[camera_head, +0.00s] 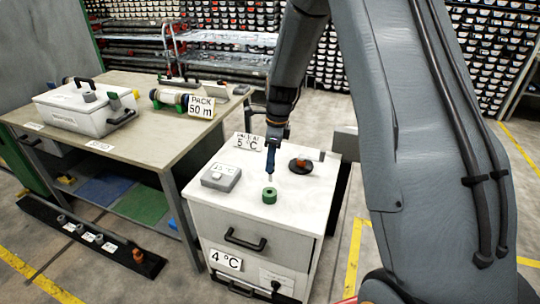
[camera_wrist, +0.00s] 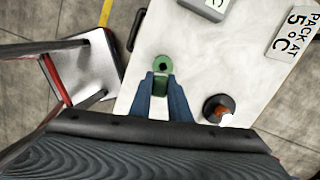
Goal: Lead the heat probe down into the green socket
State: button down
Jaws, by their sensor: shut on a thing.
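The green socket (camera_head: 269,195) is a short round ring with a dark hole, standing on the white cabinet top. It also shows in the wrist view (camera_wrist: 163,62), just beyond my fingertips. My gripper (camera_head: 270,165) points down above the socket with its blue fingers close together. In the wrist view my gripper (camera_wrist: 161,88) is shut on a small green piece, which I take to be the heat probe (camera_wrist: 161,82). Below the fingers, a thin pale tip seems to hang above the socket, apart from it. Most of the probe is hidden by the fingers.
A grey box (camera_head: 221,177) stands left of the socket. A black-based orange thing (camera_head: 301,165) stands to the right. A sign (camera_head: 248,142) reading 5 °C is at the back. A workbench (camera_head: 140,132) holding a white case (camera_head: 70,112) is at left.

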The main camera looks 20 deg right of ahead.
jog(key=m, duration=0.1)
jog(key=w+r+m, duration=0.1)
jog(key=m, duration=0.1)
jog(key=shift+w+p, duration=0.1)
jog(key=shift+p, duration=0.3)
notch_tip(320, 180, down, 9)
jog(key=b, duration=0.3)
dwell(2.0)
dwell(0.4)
jog(key=c, duration=1.6)
grip_release()
jog(key=shift+s+d+r+b, duration=0.1)
jog(key=shift+r+b, duration=0.25)
jog(key=shift+r, duration=0.95)
jog(key=shift+s+d+r+b, duration=0.15)
jog(key=shift+r+b, duration=0.2)
jog(key=shift+r, duration=0.95)
jog(key=shift+s+d+r+b, duration=0.1)
jog(key=shift+r+b, duration=0.25)
jog(key=shift+r, duration=0.95)
